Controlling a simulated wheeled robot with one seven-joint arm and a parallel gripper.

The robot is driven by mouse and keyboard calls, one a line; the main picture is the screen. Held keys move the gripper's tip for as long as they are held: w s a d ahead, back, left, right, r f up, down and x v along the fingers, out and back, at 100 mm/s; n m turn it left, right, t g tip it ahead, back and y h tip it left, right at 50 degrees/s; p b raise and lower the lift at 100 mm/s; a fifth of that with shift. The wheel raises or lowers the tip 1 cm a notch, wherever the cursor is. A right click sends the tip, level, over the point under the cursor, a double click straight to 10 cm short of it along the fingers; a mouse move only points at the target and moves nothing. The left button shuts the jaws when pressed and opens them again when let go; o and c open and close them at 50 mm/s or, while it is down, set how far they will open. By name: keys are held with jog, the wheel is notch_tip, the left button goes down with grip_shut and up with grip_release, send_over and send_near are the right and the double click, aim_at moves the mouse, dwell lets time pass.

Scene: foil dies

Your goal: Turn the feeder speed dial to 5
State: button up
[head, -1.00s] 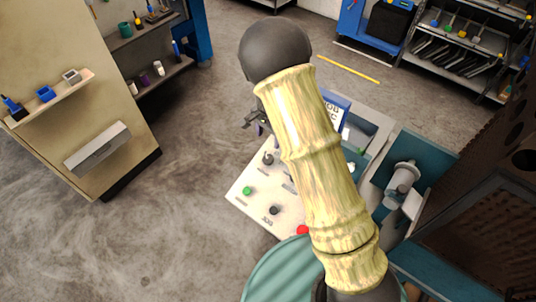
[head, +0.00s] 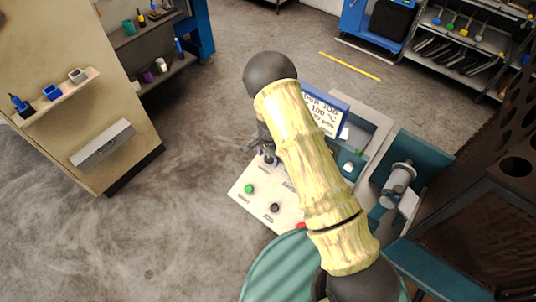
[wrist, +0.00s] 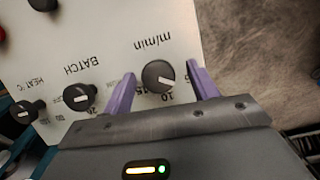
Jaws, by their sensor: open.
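The feeder speed dial (wrist: 158,76), a round dark knob marked "m/min", is on the pale control panel in the wrist view. Its white pointer line aims to the lower right, seemingly between the 5 and 10 marks. My gripper (wrist: 162,90) is open, with one purple finger on each side of the dial. A gap shows on both sides; whether the fingertips reach down to the panel is unclear. In the head view my arm covers much of the control panel (head: 240,195), and my gripper is mostly hidden there.
BATCH (wrist: 79,97) and HEAT (wrist: 24,112) knobs sit left of the dial in the wrist view. The panel also has a green button (head: 249,188) and a black knob (head: 274,207). A job card (head: 321,113) reading 100 °C stands behind. Open floor lies left.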

jog(key=shift+w+d, duration=0.1)
jog(key=shift+d, duration=0.2)
jog(key=shift+a, duration=0.1)
jog(key=c, duration=1)
jog(key=shift+a+f+n+b, duration=0.1)
jog(key=shift+n+b, duration=0.2)
jog(key=shift+b, duration=0.25)
jog(key=o, duration=1)
